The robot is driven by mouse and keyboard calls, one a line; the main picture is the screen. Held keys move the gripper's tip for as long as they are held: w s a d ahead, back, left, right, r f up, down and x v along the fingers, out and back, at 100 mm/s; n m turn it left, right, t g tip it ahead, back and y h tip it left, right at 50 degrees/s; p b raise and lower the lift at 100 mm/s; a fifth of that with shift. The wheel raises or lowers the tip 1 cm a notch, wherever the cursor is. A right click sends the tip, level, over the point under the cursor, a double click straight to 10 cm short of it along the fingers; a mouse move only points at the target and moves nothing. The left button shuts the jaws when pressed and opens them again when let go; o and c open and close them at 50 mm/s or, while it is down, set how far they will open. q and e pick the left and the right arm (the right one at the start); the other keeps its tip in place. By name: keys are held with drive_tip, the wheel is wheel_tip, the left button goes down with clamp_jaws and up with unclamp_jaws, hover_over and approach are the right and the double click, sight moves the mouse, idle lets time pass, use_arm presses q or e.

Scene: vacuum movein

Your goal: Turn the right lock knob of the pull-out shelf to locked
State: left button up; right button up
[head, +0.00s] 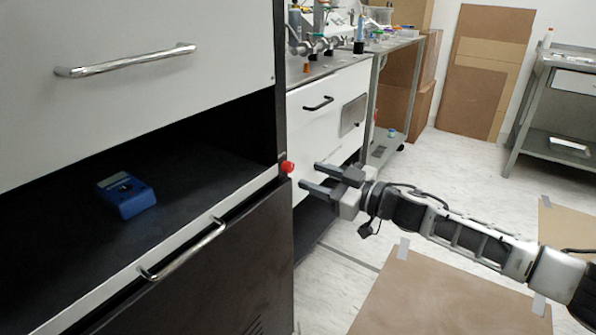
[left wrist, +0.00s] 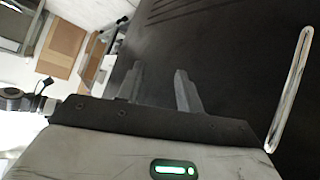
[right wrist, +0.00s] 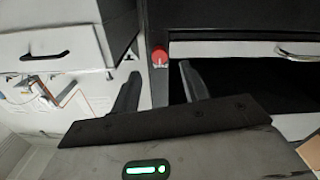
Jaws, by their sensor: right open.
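The right lock knob is a small red knob (head: 287,167) at the right end of the pull-out shelf's front edge (head: 185,233). My right gripper (head: 309,177) is open and empty, just right of the knob in the head view, with its fingers pointing at it. In the right wrist view the red knob (right wrist: 159,60) lies between the lines of the two fingers (right wrist: 157,78), a little beyond their tips. No contact shows. The knob's exact turn is too small to tell. My left gripper (left wrist: 158,70) is open and empty, in front of a dark panel; it is outside the head view.
A blue meter (head: 126,195) lies on the dark shelf. A chrome handle (head: 185,250) sticks out below the shelf edge, another (head: 125,61) above on the drawer. A white-drawer bench (head: 322,105) stands behind the knob. Open floor lies right of the cabinet.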

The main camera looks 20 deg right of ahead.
sight(292, 169)
drive_tip(key=x, duration=0.5)
clamp_jaws()
